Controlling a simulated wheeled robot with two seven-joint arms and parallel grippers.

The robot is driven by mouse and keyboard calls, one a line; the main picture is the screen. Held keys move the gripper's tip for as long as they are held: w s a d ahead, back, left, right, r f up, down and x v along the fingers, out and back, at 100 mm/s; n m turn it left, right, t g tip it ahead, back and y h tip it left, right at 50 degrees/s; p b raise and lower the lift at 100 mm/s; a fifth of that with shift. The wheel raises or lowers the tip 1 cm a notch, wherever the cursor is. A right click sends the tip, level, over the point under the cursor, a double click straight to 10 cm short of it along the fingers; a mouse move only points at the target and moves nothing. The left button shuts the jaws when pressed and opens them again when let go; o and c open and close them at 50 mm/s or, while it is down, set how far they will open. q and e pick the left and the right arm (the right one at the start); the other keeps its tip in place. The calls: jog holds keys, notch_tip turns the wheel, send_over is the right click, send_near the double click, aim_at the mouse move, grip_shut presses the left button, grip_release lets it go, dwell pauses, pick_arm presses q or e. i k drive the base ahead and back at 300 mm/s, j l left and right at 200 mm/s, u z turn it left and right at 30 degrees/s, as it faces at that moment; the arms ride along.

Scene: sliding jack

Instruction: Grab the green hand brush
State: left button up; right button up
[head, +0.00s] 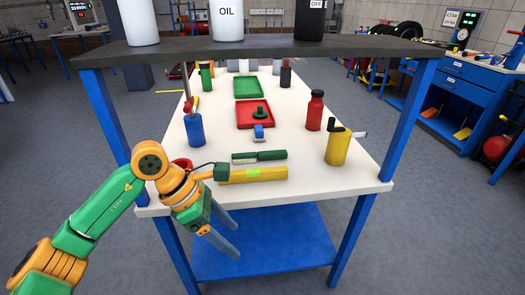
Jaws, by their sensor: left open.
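A green object with a pale strip along its left part (270,155), which looks like the hand brush, lies flat on the white workbench (300,184) near its front. I cannot make out its bristles clearly. My left gripper (236,242) is open and empty. Its two grey fingers point down and right, in front of the bench's front edge, below and left of the brush in the picture. They are apart from it. My right gripper is not in view.
A yellow level-like bar (262,174) lies just in front of the brush. A yellow oil can (338,148) and red bottle (315,111) stand to the right, a blue bottle (194,129) to the left. A dark overhead shelf (270,49) spans the bench on blue posts.

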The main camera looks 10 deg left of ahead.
aim_at(241, 159)
jog(key=i, duration=1.25)
